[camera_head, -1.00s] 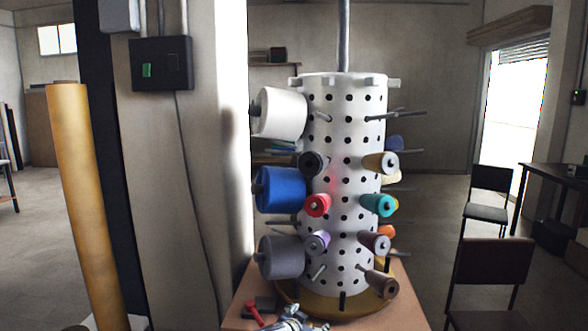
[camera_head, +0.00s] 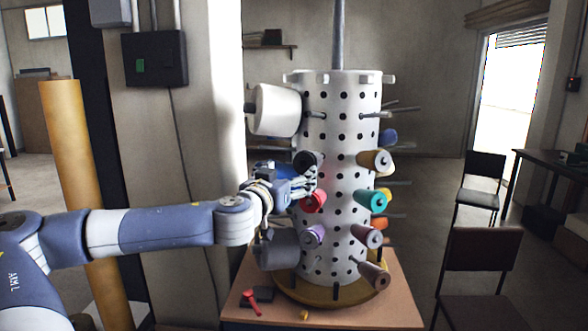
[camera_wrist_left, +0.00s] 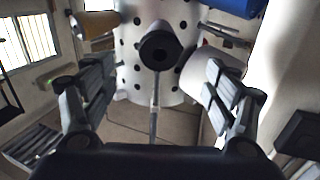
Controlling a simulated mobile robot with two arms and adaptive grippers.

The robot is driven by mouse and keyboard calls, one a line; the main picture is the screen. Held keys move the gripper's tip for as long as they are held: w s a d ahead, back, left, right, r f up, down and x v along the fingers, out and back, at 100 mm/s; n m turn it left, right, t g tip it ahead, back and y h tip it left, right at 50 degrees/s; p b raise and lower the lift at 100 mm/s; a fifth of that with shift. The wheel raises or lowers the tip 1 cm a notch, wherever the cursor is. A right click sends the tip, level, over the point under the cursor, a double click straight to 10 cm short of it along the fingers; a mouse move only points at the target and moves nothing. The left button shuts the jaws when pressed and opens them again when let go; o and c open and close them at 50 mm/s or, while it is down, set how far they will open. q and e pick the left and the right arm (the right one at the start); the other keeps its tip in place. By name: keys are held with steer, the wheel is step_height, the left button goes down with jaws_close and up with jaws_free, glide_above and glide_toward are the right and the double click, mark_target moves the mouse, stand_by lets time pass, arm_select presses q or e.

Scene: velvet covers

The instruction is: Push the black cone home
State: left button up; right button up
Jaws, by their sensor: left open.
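The black cone (camera_head: 308,160) sits on a peg of the white perforated drum (camera_head: 338,90), on its left-front side; how far it is seated I cannot tell. In the left wrist view, which looks upside down, the black cone (camera_wrist_left: 160,48) faces me end-on with its dark hollow centre. My left gripper (camera_head: 308,180) reaches in from the left, just below the cone in the head view. In the wrist view its fingers (camera_wrist_left: 160,70) are spread wide, one on each side of the cone, empty and apparently not touching it. My right gripper is not in view.
Nearby are a red cone (camera_head: 313,201), a tan cone (camera_head: 374,161), a white cone (camera_head: 277,110) and a grey cone (camera_head: 279,250). The blue cone (camera_wrist_left: 235,8) is mostly behind my gripper. A red-handled item (camera_head: 250,300) lies on the table (camera_head: 375,318). Bare pegs stick out right.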

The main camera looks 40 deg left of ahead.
mark_target(305, 163)
arm_select(q)
steer(key=p+x, duration=0.6)
steer(key=x, duration=0.3)
steer(key=shift+r, duration=0.15)
steer(key=shift+p+x, duration=0.3)
steer(key=shift+x, duration=0.5)
steer(key=shift+f, duration=0.2)
steer(key=shift+c, duration=0.9)
steer(key=c, duration=1)
steer(key=shift+c, duration=0.2)
steer(key=shift+w, duration=0.1)
steer(key=shift+f+x, duration=0.25)
steer(key=shift+x, duration=0.95)
steer(key=shift+f+x, duration=0.2)
steer(key=shift+x, duration=1)
